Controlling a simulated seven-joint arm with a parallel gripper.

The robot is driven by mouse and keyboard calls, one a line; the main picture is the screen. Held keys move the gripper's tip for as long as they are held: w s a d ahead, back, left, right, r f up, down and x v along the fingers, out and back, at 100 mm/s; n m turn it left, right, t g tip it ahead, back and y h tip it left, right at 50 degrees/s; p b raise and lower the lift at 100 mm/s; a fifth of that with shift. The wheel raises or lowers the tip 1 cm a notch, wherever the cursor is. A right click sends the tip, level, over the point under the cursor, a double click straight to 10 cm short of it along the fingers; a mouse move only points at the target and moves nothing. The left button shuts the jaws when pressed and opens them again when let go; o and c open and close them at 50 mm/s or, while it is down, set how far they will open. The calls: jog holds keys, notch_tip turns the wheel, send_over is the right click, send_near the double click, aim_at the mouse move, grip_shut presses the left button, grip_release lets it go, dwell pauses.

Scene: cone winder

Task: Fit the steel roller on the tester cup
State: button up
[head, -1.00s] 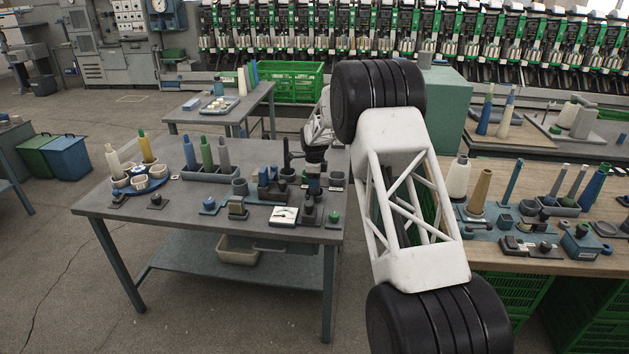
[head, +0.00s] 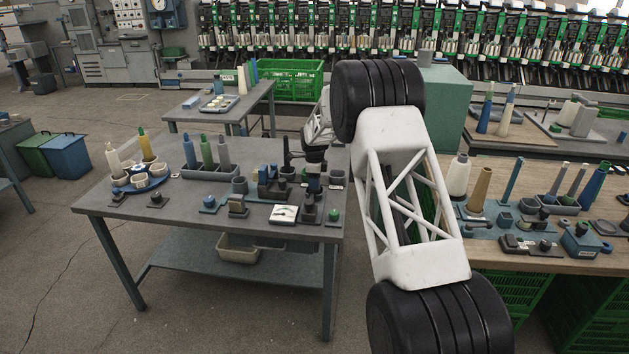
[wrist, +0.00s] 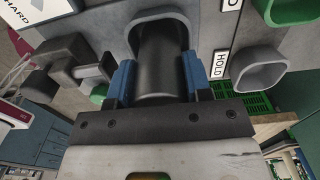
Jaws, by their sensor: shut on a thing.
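In the wrist view my gripper (wrist: 162,82) has its two blue fingers closed on the sides of a dark grey cylinder, the steel roller (wrist: 160,62). The roller's far end meets the rounded rim of a grey cup (wrist: 140,30), which looks like the tester cup. I cannot tell how deep the roller sits in it.
A HOLD label (wrist: 220,64) and another grey cup (wrist: 262,72) are right of the roller. A dark grey knobbed fixture (wrist: 75,66) is to its left. The right bench (head: 500,275) is crowded.

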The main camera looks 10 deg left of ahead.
jog(key=o, duration=1.7)
jog(key=shift+c, duration=0.2)
jog(key=shift+r, duration=0.15)
jog(key=shift+r, duration=3.85)
jog(key=shift+r, duration=0.1)
